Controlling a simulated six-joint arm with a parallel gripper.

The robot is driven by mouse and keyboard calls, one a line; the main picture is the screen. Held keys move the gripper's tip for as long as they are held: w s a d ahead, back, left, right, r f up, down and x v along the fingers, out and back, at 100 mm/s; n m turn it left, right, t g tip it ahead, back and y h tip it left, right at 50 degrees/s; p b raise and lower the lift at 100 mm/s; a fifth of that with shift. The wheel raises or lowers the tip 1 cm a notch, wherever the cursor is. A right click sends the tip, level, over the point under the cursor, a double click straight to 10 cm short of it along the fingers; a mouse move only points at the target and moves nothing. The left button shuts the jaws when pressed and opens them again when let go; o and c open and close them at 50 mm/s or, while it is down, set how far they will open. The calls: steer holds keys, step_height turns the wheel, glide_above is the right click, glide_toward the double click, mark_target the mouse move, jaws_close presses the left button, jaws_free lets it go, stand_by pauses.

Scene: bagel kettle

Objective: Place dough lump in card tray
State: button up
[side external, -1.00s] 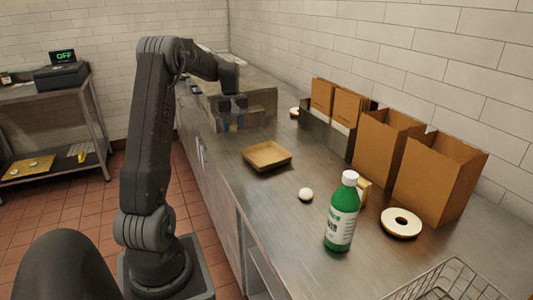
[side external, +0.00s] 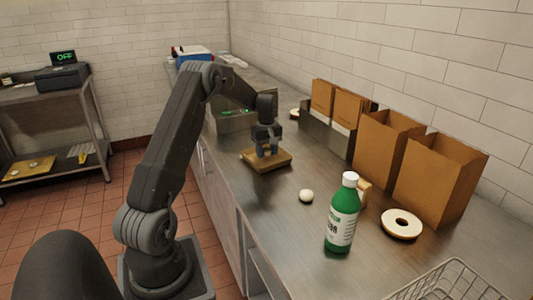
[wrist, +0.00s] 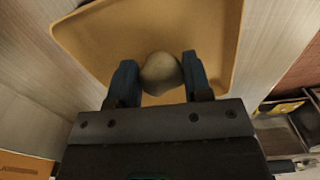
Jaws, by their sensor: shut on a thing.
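The card tray (side external: 276,165) is a shallow tan tray lying on the steel counter, in the middle of the side external view. My gripper (side external: 267,151) is over it, pointing down. In the wrist view, my gripper (wrist: 160,74) is shut on a rounded, pale grey-beige dough lump (wrist: 160,68), between its two dark blue fingers. The card tray (wrist: 215,25) spreads out behind and below the lump. I cannot tell whether the lump touches the tray floor. In the side external view the fingers hide the held lump.
A small white ball (side external: 306,196) lies on the counter nearer the camera. A green bottle (side external: 343,213), a bagel-like ring (side external: 401,223), brown paper bags (side external: 437,178) and a wire basket (side external: 445,284) stand to the right.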

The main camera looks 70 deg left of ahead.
steer(key=shift+f, duration=0.4)
steer(key=shift+f, duration=0.15)
steer(key=o, duration=0.9)
